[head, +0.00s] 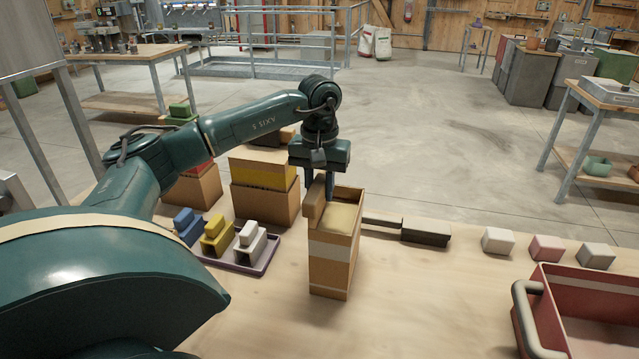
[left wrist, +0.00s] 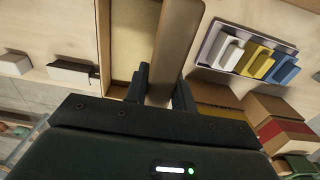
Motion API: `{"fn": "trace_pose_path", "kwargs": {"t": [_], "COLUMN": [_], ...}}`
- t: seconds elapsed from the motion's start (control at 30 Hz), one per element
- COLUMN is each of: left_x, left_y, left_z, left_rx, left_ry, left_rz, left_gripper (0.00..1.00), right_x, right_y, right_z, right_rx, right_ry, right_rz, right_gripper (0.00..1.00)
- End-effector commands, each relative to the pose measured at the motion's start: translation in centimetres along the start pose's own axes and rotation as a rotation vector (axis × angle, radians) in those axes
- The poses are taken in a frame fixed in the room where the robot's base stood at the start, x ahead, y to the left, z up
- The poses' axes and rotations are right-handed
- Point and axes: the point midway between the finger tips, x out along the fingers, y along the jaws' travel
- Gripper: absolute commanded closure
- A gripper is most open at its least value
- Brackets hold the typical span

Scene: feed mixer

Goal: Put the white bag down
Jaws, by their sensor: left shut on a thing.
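The white bag (head: 331,250) is a tall, upright, open-topped brown container with a white band around it and pale contents. My left gripper (head: 318,188) points down at its top left and is shut on a brown upright piece along that side of the bag. In the left wrist view the gripper's fingers (left wrist: 160,92) close on this brown strip, beside the bag's open top (left wrist: 131,45). The bag's bottom is at or close above the wooden table (head: 250,315); I cannot tell whether it touches. My right gripper is not in view.
Yellow-banded (head: 264,185) and red-banded (head: 194,186) bags stand behind on the left. A purple tray (head: 262,268) holds blue, yellow and white pieces. A dark block (head: 426,233), several small blocks and a red bin (head: 590,310) are on the right. The table's front middle is clear.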

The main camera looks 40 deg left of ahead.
Motion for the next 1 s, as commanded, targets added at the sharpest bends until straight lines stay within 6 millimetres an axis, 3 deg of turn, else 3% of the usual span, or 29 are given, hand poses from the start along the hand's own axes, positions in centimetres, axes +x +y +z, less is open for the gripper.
{"fn": "trace_pose_path", "kwargs": {"t": [0.1, 0.13, 0.4, 0.73, 1.0], "left_x": [0.0, 0.3, 0.2, -0.5, -5.6], "left_y": [0.0, 0.0, 0.0, 0.0, 0.1], "left_z": [-0.1, 0.0, 0.0, 0.0, -0.1], "left_rx": [-0.001, 0.0, 0.0, 0.0, 0.001], "left_ry": [0.005, 0.0, 0.0, 0.001, 0.005], "left_rz": [0.004, 0.0, 0.0, 0.001, 0.005], "left_gripper": [1.0, 0.74, 0.53, 0.53, 0.53], "right_x": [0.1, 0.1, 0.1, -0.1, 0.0], "right_y": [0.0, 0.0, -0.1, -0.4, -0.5], "right_z": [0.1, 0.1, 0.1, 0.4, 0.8], "right_rx": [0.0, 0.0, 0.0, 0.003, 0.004], "right_ry": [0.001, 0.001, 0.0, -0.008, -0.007], "right_rz": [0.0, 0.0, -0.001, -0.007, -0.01], "right_gripper": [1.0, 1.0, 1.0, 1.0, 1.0]}}
